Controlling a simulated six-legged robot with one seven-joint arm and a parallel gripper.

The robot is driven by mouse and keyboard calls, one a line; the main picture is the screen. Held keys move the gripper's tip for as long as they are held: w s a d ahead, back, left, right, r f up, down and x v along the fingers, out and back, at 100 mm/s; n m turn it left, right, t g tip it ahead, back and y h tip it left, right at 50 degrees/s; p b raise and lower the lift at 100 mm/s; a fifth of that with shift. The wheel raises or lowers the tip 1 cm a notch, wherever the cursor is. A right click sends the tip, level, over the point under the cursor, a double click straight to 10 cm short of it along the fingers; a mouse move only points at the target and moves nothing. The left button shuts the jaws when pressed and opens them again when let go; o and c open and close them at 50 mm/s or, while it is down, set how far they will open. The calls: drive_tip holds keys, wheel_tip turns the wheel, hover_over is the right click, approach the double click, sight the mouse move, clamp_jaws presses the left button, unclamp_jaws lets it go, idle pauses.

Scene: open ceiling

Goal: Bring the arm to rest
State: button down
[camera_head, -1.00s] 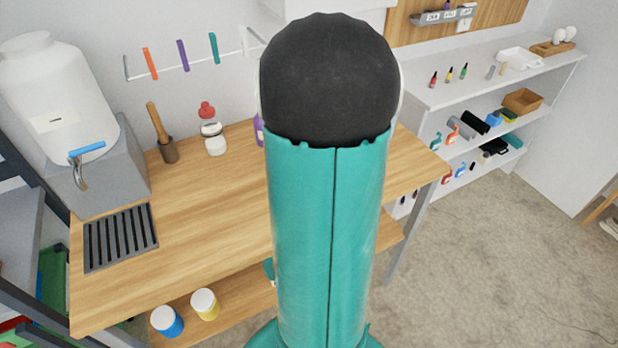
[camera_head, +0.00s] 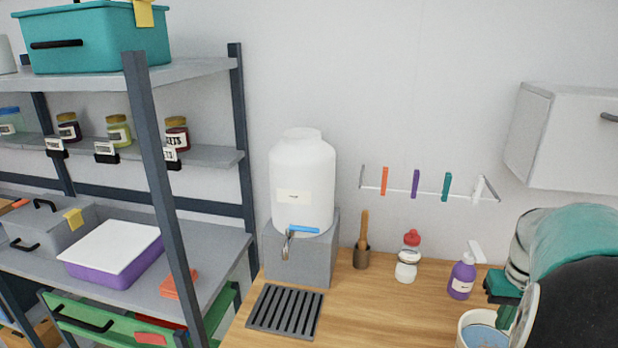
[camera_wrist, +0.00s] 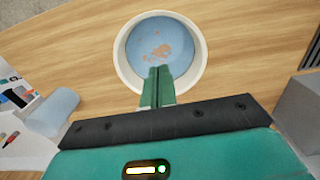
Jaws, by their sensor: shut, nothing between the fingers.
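My gripper (camera_wrist: 157,85) shows in the wrist view with its two teal fingers together and nothing between them. The fingertips overlap the near rim of a round white pot (camera_wrist: 122,62) with a blue inside and brownish patches. I cannot tell whether they touch it. In the head view my teal and black arm is folded at the lower right edge, and the white pot (camera_head: 464,338) is partly cut off beside it. The fingertips are not clear in the head view.
A metal shelf (camera_head: 215,265) stands left. A wall cabinet (camera_head: 560,140) hangs right.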

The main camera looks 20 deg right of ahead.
drive_tip(key=w+a+r+n+t+h, duration=0.1)
drive_tip(key=w+a+r, duration=0.1)
drive_tip(key=a, duration=0.4)
drive_tip(key=w+a+r+n, duration=0.1)
drive_tip(key=w+a+r, duration=0.15)
drive_tip(key=a, duration=0.25)
drive_tip(key=s+a+n+t, duration=0.1)
drive_tip(key=a+n+t, duration=0.1)
drive_tip(key=a, duration=1)
drive_tip(key=s+a+r+n+t+y, duration=0.1)
drive_tip(key=s+a+n+t, duration=0.1)
drive_tip(key=a, duration=1)
drive_tip(key=shift+a+r+t, duration=0.25)
drive_tip(key=shift+t, duration=0.05)
drive_tip(key=shift+s+d, duration=0.1)
